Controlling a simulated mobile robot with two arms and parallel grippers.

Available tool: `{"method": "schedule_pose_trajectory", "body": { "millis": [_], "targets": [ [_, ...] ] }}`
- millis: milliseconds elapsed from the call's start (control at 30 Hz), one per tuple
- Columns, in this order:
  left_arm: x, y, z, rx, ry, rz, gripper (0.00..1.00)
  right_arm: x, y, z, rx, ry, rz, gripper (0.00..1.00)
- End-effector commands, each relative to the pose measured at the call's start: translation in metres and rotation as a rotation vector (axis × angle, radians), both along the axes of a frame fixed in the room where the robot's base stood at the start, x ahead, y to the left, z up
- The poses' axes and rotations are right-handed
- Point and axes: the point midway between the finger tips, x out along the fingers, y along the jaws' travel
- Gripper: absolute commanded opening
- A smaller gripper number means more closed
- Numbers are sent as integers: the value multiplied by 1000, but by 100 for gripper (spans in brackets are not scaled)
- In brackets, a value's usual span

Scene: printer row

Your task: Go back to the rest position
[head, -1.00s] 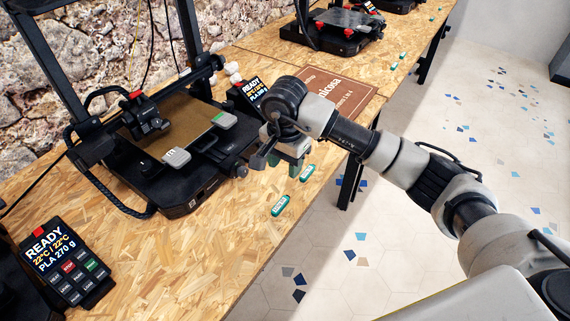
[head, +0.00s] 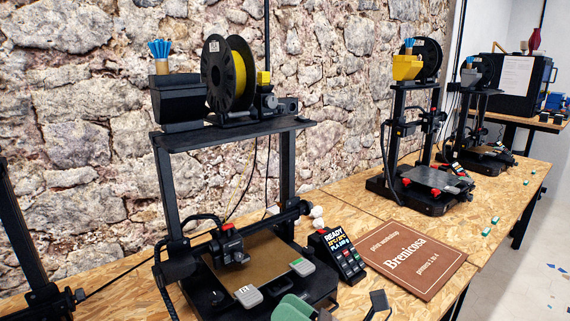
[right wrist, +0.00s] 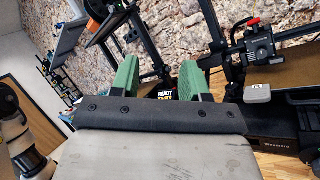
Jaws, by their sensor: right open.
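My right gripper (right wrist: 160,78) is open in the right wrist view, with its two green fingers apart and nothing between them. In the head view only a green part of my right gripper (head: 292,309) shows at the bottom edge, in front of the near printer. The near printer (head: 170,205) is black, with a yellow filament spool (head: 230,73) on top. My left gripper is not in view.
A control panel (head: 337,257) reading READY stands beside the near printer. A brown Brenicosa board (head: 412,258) lies on the wooden bench (head: 365,302). More printers (head: 420,185) stand farther right along the stone wall.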

Motion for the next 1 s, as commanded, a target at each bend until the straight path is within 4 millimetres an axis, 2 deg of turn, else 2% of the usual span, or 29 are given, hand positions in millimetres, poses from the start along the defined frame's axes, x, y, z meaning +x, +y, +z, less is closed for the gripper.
{"method": "schedule_pose_trajectory", "body": {
  "millis": [67, 167, 267, 367, 400, 500, 633, 800, 1000],
  "targets": [
    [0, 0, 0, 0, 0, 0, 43, 9, -32, -1, 245, 235, -112, 45],
    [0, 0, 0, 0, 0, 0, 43, 19, -78, -18, 538, 534, -256, 45],
    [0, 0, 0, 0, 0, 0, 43, 17, -122, -56, 819, 837, -408, 45],
    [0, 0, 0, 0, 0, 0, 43, -1, -159, -105, 1083, 1136, -570, 45],
    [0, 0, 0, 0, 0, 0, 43, -13, -170, -126, 1178, 1250, -639, 45],
    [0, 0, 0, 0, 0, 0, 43, -47, -188, -169, 1370, 1491, -795, 45],
    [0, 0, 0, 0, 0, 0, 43, -92, -198, -206, 1536, 1718, -969, 45],
    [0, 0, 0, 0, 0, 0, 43, -147, -201, -234, 1678, 1938, -1174, 45],
    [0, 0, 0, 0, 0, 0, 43, -208, -198, -251, 1776, 2142, -1412, 45]
  ]
}}
